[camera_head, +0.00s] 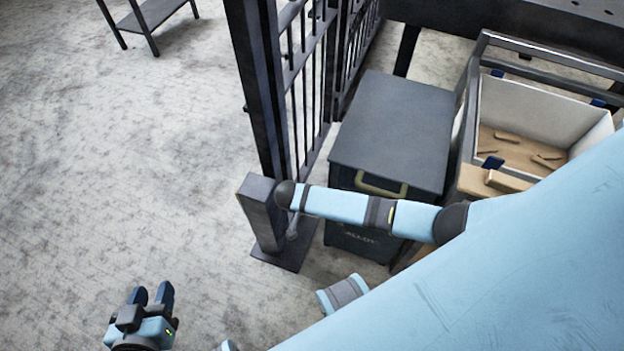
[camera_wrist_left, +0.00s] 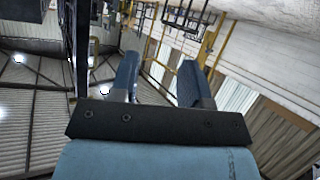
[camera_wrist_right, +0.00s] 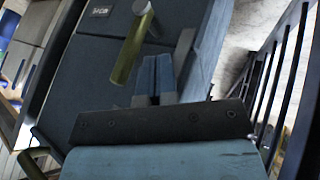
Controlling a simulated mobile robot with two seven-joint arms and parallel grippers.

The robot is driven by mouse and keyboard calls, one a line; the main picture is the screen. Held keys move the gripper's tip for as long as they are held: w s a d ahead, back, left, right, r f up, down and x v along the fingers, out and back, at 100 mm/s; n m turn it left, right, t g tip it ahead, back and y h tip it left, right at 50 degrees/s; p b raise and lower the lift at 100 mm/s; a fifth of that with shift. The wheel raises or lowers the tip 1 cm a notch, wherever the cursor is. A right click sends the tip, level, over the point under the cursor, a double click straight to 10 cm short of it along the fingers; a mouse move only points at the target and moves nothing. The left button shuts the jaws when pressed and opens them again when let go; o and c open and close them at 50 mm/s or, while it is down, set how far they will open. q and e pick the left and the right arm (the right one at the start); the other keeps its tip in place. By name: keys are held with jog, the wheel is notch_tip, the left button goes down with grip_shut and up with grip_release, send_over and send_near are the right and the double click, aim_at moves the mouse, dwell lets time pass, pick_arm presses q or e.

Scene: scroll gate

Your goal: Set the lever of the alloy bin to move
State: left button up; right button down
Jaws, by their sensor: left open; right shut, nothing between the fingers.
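The alloy bin (camera_head: 392,125) is a dark grey box with a flat lid and a brass handle (camera_head: 381,187) on its front. A faint ALLOY marking (camera_head: 362,236) shows below, partly behind my right arm. My right gripper (camera_wrist_right: 153,75) is shut and empty just beside that bar. It is hidden in the head view. My left gripper (camera_head: 151,292) is open and empty, away from the bin at lower left.
A barred gate (camera_head: 305,75) with a dark post stands left of the bin. A pale open crate (camera_head: 535,110) holding several wooden pieces is at right. A dark table (camera_head: 150,14) is at the far left. The concrete floor (camera_head: 110,150) at left is clear.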

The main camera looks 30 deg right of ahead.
pick_arm(q)
jog(key=shift+w+d+r, duration=0.1)
jog(key=shift+w+r, duration=0.05)
jog(key=shift+r, duration=0.3)
pick_arm(e)
jog(key=shift+s+d+r, duration=0.1)
jog(key=shift+s+d, duration=0.7)
jog(key=shift+s, duration=0.15)
jog(key=shift+r, duration=0.1)
pick_arm(q)
jog(key=shift+s+a+f+g+y+p, duration=0.3)
jog(key=shift+s+f+g+p, duration=0.25)
jog(key=shift+p, duration=0.6)
pick_arm(e)
jog(key=shift+s+d+t, duration=0.15)
jog(key=shift+s+t, duration=0.1)
jog(key=shift+t, duration=0.05)
